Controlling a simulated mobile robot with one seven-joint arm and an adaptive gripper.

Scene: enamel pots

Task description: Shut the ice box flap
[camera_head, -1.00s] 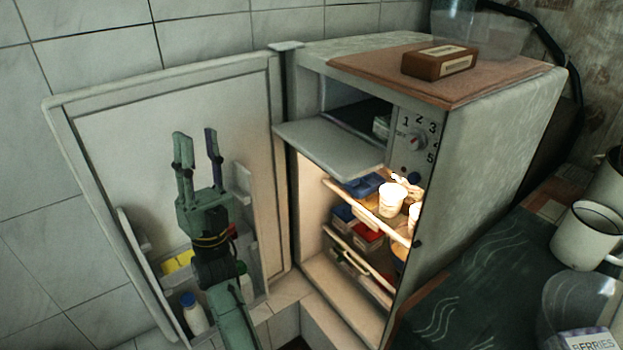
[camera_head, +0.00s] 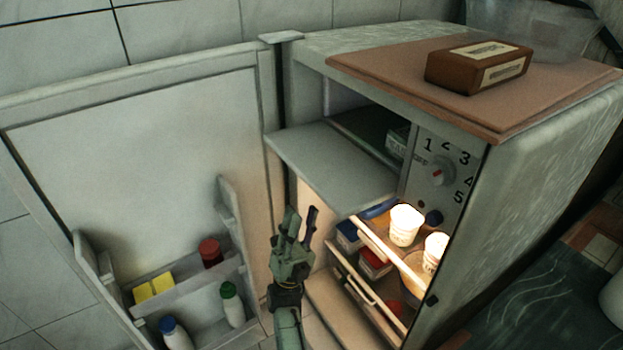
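The ice box flap (camera_head: 338,172) is a pale grey panel at the top of the open fridge (camera_head: 560,140). It is folded down and juts forward, roughly level, from the ice box compartment (camera_head: 362,124). The compartment is open above it, with a small box (camera_head: 397,141) inside at the right. My green gripper (camera_head: 297,226) points upward in front of the fridge, lower in the picture than the flap's front edge. Its two fingers are apart with nothing between them. I cannot tell whether it touches the flap.
The fridge door (camera_head: 140,160) stands wide open at the left, with bottles in its shelves. Lit shelves hold white tubs (camera_head: 405,225) below the flap. A dial (camera_head: 437,172) is right of the flap. A brown box (camera_head: 478,66) lies on the board on top.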

